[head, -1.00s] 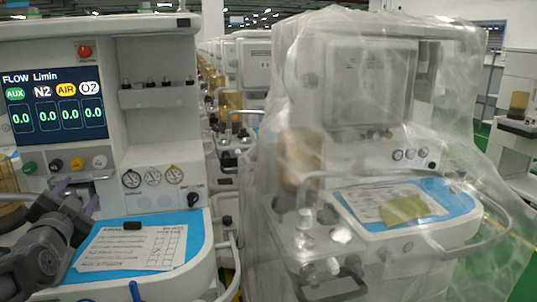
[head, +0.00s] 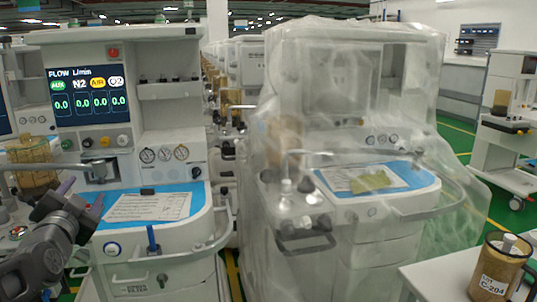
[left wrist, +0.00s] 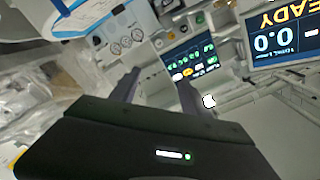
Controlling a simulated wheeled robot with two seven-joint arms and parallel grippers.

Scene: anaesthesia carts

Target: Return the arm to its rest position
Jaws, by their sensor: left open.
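My left gripper (head: 83,192) is at the left of the head view, in front of the left anaesthesia cart (head: 165,115). Its purple-grey fingers are apart, with nothing between them. In the left wrist view the two fingers (left wrist: 157,88) also stand apart and empty, with the cart's flow screen (left wrist: 190,60) beyond them. The blue work surface (head: 200,194) of the cart holds a printed sheet (head: 148,207), just right of my gripper. My right gripper does not show in either view.
A cart under clear plastic (head: 345,140) stands close on the right. A white table (head: 440,275) at lower right bears an amber canister (head: 500,268) labelled C-204. Another cart (head: 510,120) stands farther right. Green floor (head: 455,137) shows between them.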

